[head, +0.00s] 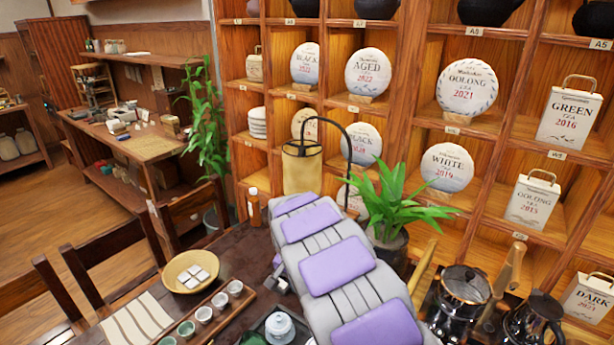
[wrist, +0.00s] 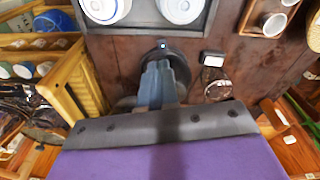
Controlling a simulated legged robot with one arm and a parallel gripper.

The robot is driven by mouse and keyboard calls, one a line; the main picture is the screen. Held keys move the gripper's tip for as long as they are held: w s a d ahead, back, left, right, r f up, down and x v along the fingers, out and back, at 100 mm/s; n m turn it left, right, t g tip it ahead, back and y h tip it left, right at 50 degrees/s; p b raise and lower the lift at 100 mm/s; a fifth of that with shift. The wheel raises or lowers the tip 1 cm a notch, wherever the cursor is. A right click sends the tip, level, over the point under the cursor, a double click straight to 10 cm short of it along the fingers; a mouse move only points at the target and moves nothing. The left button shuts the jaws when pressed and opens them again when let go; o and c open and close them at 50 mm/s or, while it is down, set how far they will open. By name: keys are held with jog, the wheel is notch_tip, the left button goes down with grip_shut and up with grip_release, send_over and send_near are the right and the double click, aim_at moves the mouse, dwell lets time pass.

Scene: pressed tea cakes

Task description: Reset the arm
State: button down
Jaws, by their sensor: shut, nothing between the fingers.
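My arm, with grey and lilac pads, stretches from the bottom of the head view over the dark wooden table (head: 237,252). My gripper (wrist: 161,68) shows in the wrist view. Its grey-blue fingers are together, with nothing seen between them. It is over the dark table, beside a dark tray (wrist: 212,20) with white vessels. In the head view the fingers are mostly hidden by the arm. A green plant (head: 395,205) in a pot stands close to the arm's right side.
A wooden shelf (head: 420,70) with round tea cakes and labelled tins stands behind the table. A glass pot (head: 465,290) and dark kettle (head: 535,318) are at right. A bowl (head: 192,272) and a cup tray (head: 215,318) are at left. The floor at far left is open.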

jog(key=s+d+r+g, duration=0.1)
jog(key=s+d+r, duration=1)
jog(key=s+d, duration=0.25)
jog(key=s+d+n+g, duration=0.1)
jog(key=s+d+n, duration=0.1)
jog(key=s, duration=1.2)
jog(key=s+d+r+n, duration=0.1)
jog(key=s+d+n, duration=0.1)
jog(key=s, duration=1.2)
jog(key=shift+s+r+g+y, duration=0.2)
jog(key=shift+s+g+y, duration=0.1)
jog(key=shift+g, duration=0.1)
